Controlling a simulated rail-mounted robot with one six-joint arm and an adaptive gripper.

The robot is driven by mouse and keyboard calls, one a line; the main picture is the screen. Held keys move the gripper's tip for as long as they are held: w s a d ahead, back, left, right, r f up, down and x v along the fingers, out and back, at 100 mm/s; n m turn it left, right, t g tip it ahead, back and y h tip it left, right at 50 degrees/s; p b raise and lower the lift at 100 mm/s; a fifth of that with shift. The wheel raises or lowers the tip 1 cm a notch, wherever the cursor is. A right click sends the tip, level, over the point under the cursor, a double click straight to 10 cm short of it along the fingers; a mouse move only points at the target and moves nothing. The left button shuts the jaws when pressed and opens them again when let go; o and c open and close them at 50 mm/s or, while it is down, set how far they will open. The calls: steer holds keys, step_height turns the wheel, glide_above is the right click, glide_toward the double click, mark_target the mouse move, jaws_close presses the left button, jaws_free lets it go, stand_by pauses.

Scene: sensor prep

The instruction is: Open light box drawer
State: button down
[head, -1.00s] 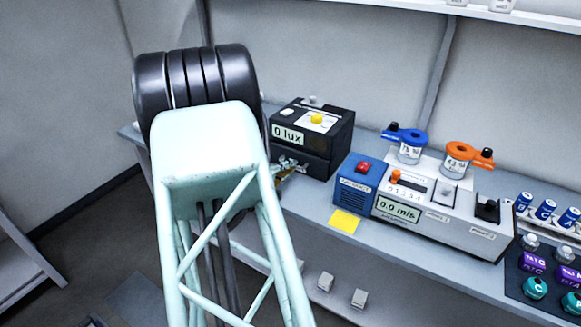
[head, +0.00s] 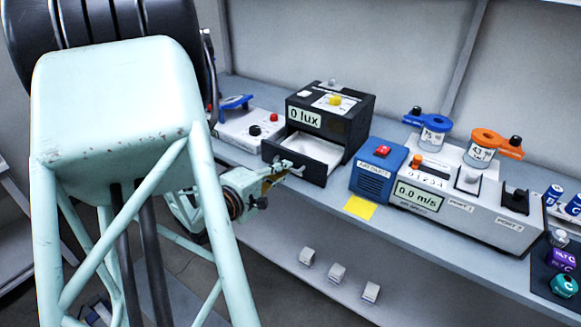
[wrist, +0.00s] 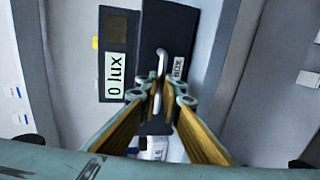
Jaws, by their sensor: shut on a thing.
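The light box (head: 335,115) is a black box with a "0 lux" display and a yellow button on top, standing on the bench in the head view. Its drawer (head: 312,153) is pulled out at the front, and its pale inside shows and looks empty. My gripper (head: 284,168) is at the drawer's front. In the wrist view my gripper (wrist: 162,95) has its fingertips closed around the drawer's light handle (wrist: 160,62). The "0 lux" display (wrist: 114,76) shows beside it.
A blue and white air duct unit (head: 420,185) stands right of the light box, with a yellow note (head: 360,207) in front. A white device with a red knob (head: 248,128) is on the left. Small white blocks (head: 337,273) sit on the lower shelf.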

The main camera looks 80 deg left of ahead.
steer(key=shift+s+d, duration=0.45)
steer(key=shift+d, duration=0.05)
steer(key=c, duration=2.8)
jaws_free()
steer(key=shift+s+d, duration=0.1)
steer(key=shift+v, duration=5.85)
